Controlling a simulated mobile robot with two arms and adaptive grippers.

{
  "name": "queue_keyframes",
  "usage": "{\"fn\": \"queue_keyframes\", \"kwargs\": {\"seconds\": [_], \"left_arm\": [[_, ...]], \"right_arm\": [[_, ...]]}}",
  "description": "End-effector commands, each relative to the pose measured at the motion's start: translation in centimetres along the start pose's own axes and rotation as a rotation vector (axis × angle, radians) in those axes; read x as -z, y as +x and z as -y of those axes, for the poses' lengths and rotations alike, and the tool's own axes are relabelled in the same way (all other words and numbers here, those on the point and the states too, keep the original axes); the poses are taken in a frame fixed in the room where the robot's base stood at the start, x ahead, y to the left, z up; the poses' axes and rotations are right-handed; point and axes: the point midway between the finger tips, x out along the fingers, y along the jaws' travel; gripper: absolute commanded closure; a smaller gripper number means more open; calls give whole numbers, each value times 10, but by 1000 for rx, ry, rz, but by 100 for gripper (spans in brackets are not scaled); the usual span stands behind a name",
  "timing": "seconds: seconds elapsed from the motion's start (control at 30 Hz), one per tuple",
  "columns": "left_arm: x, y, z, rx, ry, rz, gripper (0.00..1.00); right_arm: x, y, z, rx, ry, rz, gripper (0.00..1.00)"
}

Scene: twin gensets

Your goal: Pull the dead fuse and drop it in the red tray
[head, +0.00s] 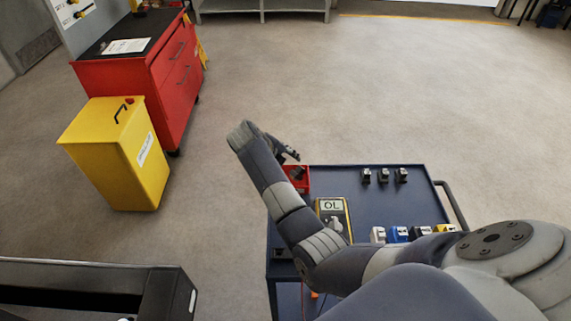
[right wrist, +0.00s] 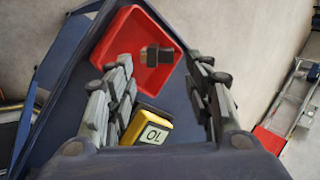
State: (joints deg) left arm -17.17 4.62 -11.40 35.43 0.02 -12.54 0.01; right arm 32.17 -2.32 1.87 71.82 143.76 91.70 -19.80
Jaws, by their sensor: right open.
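The red tray (head: 304,187) sits at the far left corner of the blue cart top, partly hidden by my right arm in the head view. In the right wrist view the red tray (right wrist: 127,37) shows ahead of the fingers, with a dark grey block that looks like a fuse (right wrist: 157,56) inside its outline. My right gripper (head: 289,151) is over the tray; in the wrist view its fingers (right wrist: 160,75) are spread wide with nothing between them. The block appears apart from the fingers. My left gripper is out of view.
A yellow multimeter (head: 332,207) reading "OL" lies near the tray. Three small black blocks (head: 383,175) stand at the cart's far side, and several coloured ones (head: 397,234) nearer. A yellow bin (head: 122,160) and red cabinet (head: 145,80) stand left.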

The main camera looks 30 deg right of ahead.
Motion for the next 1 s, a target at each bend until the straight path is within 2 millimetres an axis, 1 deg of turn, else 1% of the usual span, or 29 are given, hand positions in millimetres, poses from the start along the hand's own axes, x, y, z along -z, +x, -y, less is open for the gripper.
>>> {"fn": "queue_keyframes", "kwargs": {"seconds": [0.17, 0.3, 0.4, 0.5, 0.6, 0.7, 1.0], "left_arm": [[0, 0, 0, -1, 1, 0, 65], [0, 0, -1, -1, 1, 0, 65], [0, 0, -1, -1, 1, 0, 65], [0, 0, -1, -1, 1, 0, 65], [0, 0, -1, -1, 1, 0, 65], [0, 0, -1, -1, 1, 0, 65], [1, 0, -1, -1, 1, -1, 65]], "right_arm": [[-2, -33, -2, -4, 2, 6, 52], [-2, -64, -1, -4, 2, 5, 52], [-1, -83, -1, -4, 2, 4, 52], [-1, -98, -1, -3, 1, 3, 52], [0, -108, 0, -2, 2, 1, 52], [0, -113, 0, -1, 1, 0, 52], [0, -114, 0, -1, 0, -1, 52]]}}
